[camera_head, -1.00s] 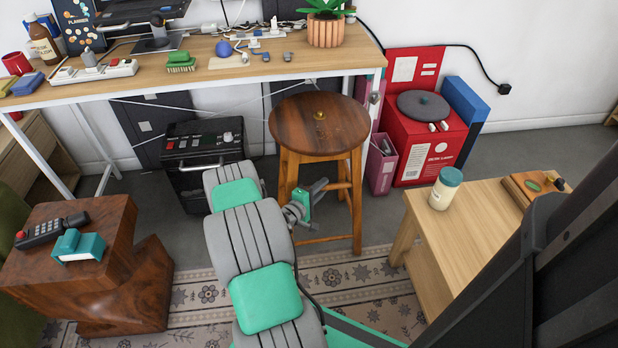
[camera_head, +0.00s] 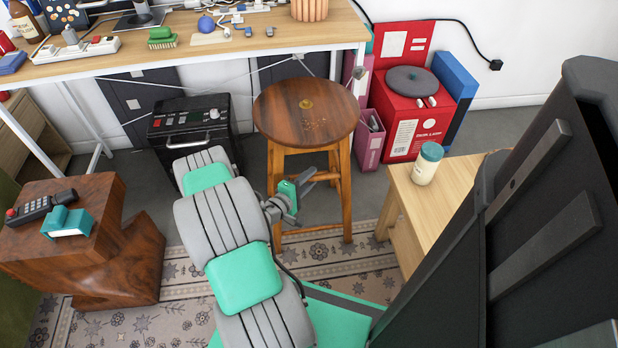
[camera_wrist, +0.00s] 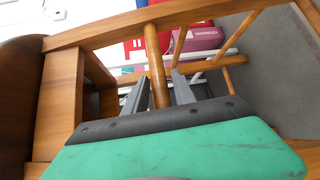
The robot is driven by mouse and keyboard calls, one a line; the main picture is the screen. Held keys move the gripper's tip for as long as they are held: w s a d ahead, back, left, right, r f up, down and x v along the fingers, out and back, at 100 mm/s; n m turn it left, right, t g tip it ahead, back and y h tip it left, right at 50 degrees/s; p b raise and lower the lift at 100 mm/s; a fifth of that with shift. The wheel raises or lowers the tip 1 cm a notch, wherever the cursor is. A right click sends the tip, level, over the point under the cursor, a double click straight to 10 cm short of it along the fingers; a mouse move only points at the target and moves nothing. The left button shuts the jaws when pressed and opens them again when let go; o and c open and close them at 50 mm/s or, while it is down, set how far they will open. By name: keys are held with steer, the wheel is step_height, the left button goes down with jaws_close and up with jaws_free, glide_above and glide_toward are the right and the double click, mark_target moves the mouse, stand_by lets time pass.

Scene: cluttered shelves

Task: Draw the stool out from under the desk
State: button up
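The wooden stool (camera_head: 300,122) has a round dark seat and lighter legs. It stands in front of the desk (camera_head: 240,56), with a gap between its seat and the desk's front edge. My gripper (camera_head: 318,178) is low between the stool's front legs. In the wrist view, my gripper's two grey fingers (camera_wrist: 158,92) lie on either side of a stool rung (camera_wrist: 156,60), close against it. The stool's seat edge shows at the left there. The fingertips are partly hidden in the head view.
A dark wooden side table (camera_head: 95,270) stands at left with a phone. A light wooden table (camera_head: 450,200) with a jar (camera_head: 427,163) is close at right. A black box (camera_head: 190,135) and a red box (camera_head: 410,130) flank the stool. A patterned rug (camera_head: 170,325) covers the floor in front.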

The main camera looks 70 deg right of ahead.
steer(key=shift+o, duration=0.8)
steer(key=p+v, duration=0.2)
steer(key=v, duration=0.5)
steer(key=shift+a, duration=0.4)
steer(key=shift+w, duration=0.15)
